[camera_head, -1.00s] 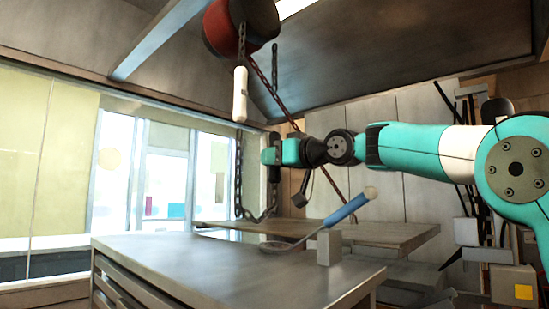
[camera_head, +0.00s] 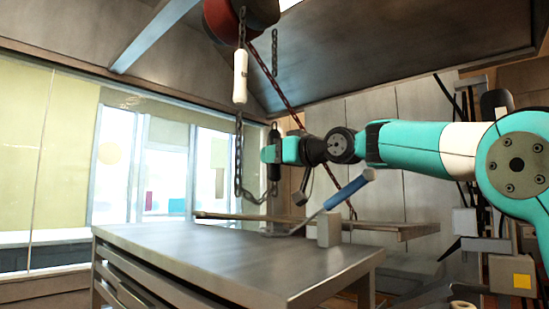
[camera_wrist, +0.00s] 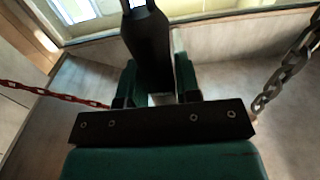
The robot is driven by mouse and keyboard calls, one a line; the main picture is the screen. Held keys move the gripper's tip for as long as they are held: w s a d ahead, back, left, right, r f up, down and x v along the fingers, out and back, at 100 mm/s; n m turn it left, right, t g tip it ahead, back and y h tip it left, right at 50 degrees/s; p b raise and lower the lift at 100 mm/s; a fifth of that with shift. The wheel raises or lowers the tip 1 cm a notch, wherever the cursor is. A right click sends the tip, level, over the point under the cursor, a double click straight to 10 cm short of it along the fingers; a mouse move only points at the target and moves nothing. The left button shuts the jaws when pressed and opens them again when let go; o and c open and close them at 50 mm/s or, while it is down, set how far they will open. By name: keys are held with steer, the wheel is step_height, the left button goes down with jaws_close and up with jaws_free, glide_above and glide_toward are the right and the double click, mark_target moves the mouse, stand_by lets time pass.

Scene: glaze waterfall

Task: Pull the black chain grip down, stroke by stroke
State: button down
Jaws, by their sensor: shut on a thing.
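The black chain grip (camera_wrist: 148,45) is a dark upright handle between the two green fingers of my gripper (camera_wrist: 158,88) in the wrist view. My gripper is shut on it. In the head view my gripper (camera_head: 272,154) is at the middle, with the dark grip (camera_head: 274,135) showing above it. The grey chain (camera_head: 239,150) hangs to the left in a loop whose bottom runs towards the grip. A white grip (camera_head: 240,77) hangs higher on the chain, under the red and black hoist (camera_head: 240,15).
A grey metal bench (camera_head: 220,255) stands below, with a blue-handled ladle (camera_head: 348,190) leaning on a small block (camera_head: 328,229). A red chain (camera_head: 285,98) slants behind my gripper. Windows are at the left. The air between gripper and bench is clear.

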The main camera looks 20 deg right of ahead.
step_height(320, 180, up, 16)
steer(key=p, duration=1.3)
steer(key=shift+f, duration=0.25)
step_height(320, 180, down, 17)
steer(key=b, duration=1.6)
steer(key=shift+f, duration=0.1)
step_height(320, 180, up, 18)
steer(key=p, duration=1.6)
steer(key=shift+f, duration=0.3)
